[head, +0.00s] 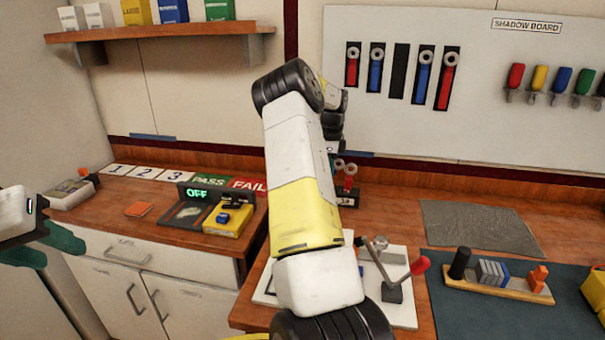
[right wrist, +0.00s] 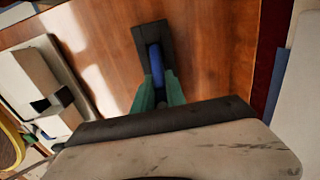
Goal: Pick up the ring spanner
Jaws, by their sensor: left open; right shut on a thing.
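Ring spanners with red or blue handles hang on the shadow board; the first red one (head: 352,66) hangs at its left, and the middle black slot (head: 398,70) is empty. Below, a dark stand (head: 346,198) on the bench holds a red-handled ring spanner (head: 350,180), partly hidden by my right arm. In the right wrist view, my right gripper's green fingers (right wrist: 159,92) are shut on a blue spanner handle (right wrist: 155,64) over a dark block (right wrist: 149,35). In the head view my right gripper is hidden behind its arm. My left gripper (head: 42,248) is open and empty at the left edge.
A pale board with a red-knobbed lever (head: 420,265) lies at the front middle. A wooden rack (head: 500,286) stands on a dark mat to its right. A grey cloth (head: 478,228) lies behind. A yellow meter (head: 228,219) sits on the left bench.

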